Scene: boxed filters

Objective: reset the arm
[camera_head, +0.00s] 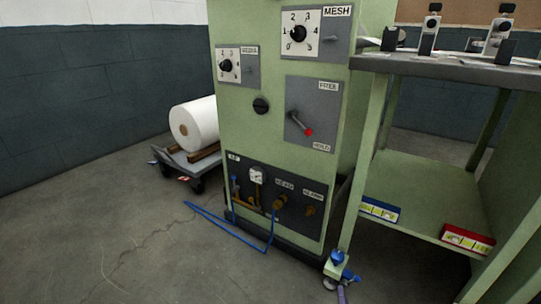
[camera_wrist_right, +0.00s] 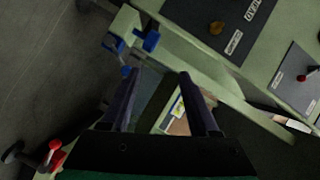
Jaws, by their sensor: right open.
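My right gripper (camera_wrist_right: 160,75) shows in the right wrist view as two dark fingers spread apart, with nothing held between them. In the head view only a purplish tip of it (camera_head: 342,295) shows at the bottom edge, just below the blue foot (camera_head: 338,257) of the green stand. The rest of the right arm is out of frame. My left arm and gripper are not in view.
A green machine (camera_head: 268,140) with dials and a red-tipped lever (camera_head: 302,124) stands in the middle. A green bench (camera_head: 450,68) is at right, with boxes (camera_head: 380,210) (camera_head: 467,239) on its lower shelf. A white roll (camera_head: 195,123) sits on a cart.

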